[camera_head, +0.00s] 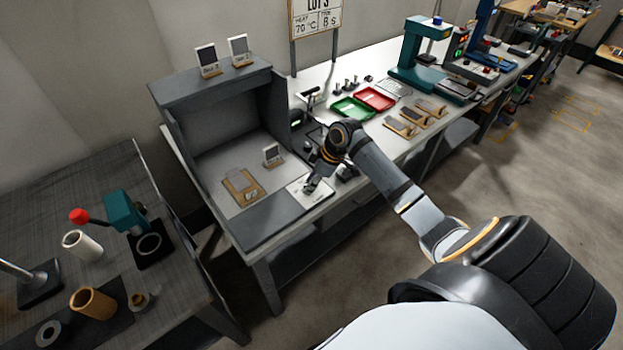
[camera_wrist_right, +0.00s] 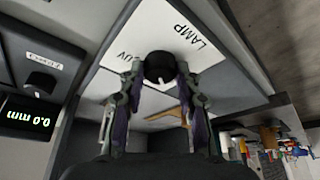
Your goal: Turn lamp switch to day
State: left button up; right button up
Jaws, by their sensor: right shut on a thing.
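The lamp switch is a round black knob (camera_wrist_right: 159,66) on a white panel (camera_wrist_right: 180,25) with the labels "LAMP" and "UV" in the wrist view. The knob's pointer direction cannot be made out. In the head view the white panel (camera_head: 299,187) lies at the front right of the grey booth. My right gripper (camera_head: 311,187) reaches down to it. In the wrist view the right gripper (camera_wrist_right: 159,78) has a finger on each side of the knob and is shut on it. My left gripper is not in view.
The grey booth (camera_head: 180,92) holds a wooden board (camera_head: 233,183) and a small stand card (camera_head: 271,154). Right of it are a green tray (camera_head: 352,108) and a red tray (camera_head: 375,98). A "0.0 mm" display (camera_wrist_right: 28,115) sits beside the panel. A dark table (camera_head: 60,185) stands at left.

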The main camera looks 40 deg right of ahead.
jog(key=m+h+p, duration=0.1)
jog(key=m+p, duration=0.1)
jog(key=p, duration=0.1)
jog(key=m+p, duration=0.3)
jog(key=p, duration=0.1)
jog(key=m+t+h+p, duration=0.1)
jog(key=m+p, duration=0.1)
jog(key=p, duration=0.2)
jog(key=shift+s+a+r+m+h, duration=0.1)
jog(key=shift+a+r+m+h, duration=0.2)
jog(key=shift+r+m, duration=0.1)
jog(key=shift+f+m+h+p, duration=0.2)
jog(key=shift+m+h+p, duration=0.1)
jog(key=shift+m+p, duration=0.75)
jog(key=shift+f+m+h+p, duration=0.15)
jog(key=shift+m+h+p, duration=0.15)
jog(key=shift+m+p, duration=0.25)
jog(key=o, duration=1.1)
jog(key=shift+o, duration=0.2)
